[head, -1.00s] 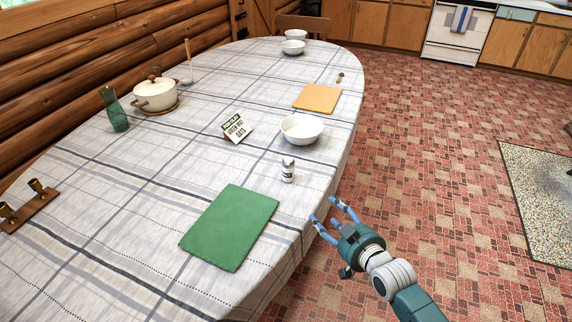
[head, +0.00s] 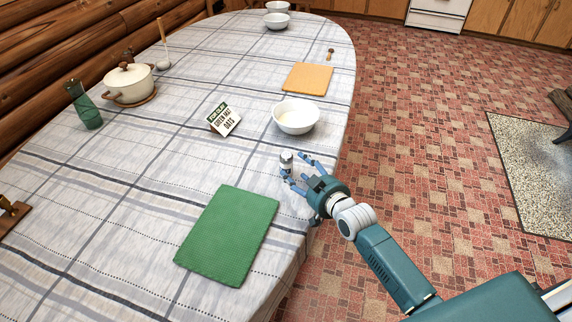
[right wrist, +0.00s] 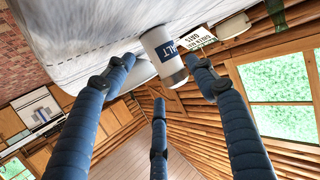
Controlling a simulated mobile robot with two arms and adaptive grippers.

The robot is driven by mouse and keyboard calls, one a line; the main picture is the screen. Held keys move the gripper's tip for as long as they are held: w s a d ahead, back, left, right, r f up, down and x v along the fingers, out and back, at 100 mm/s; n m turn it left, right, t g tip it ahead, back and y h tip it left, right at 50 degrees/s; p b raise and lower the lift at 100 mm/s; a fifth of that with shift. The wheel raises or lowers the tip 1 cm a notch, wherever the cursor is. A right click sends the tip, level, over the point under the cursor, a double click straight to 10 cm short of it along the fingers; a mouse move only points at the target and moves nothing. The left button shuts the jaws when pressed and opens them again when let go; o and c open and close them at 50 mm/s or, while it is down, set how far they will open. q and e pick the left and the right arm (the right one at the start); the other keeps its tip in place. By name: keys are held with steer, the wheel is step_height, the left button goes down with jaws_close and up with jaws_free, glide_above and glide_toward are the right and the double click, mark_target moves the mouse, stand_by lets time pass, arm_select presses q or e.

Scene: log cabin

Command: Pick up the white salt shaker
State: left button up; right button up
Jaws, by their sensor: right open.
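The white salt shaker (head: 286,160) stands on the tablecloth near the table's right edge, just in front of the white bowl. In the right wrist view the shaker (right wrist: 163,54), with a dark blue label and a metal cap, shows between the spread fingers. My right gripper (head: 299,170) is open, with its blue fingertips right at the shaker; one finger partly covers its lower part in the head view. Whether a finger touches it I cannot tell. My left gripper is not in view.
A white bowl (head: 296,117) stands just behind the shaker. A green mat (head: 228,235) lies in front. The tablecloth left of the shaker is clear.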

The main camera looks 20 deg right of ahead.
mark_target(291, 176)
steer(key=x, duration=0.4)
steer(key=shift+a+r, duration=0.1)
steer(key=shift+r, duration=0.05)
steer(key=shift+w, duration=0.2)
steer(key=shift+c, duration=0.5)
steer(key=c, duration=0.9)
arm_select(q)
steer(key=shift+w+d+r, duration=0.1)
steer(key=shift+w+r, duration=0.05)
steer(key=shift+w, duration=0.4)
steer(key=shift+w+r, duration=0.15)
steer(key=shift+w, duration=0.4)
arm_select(e)
steer(key=shift+c, duration=0.2)
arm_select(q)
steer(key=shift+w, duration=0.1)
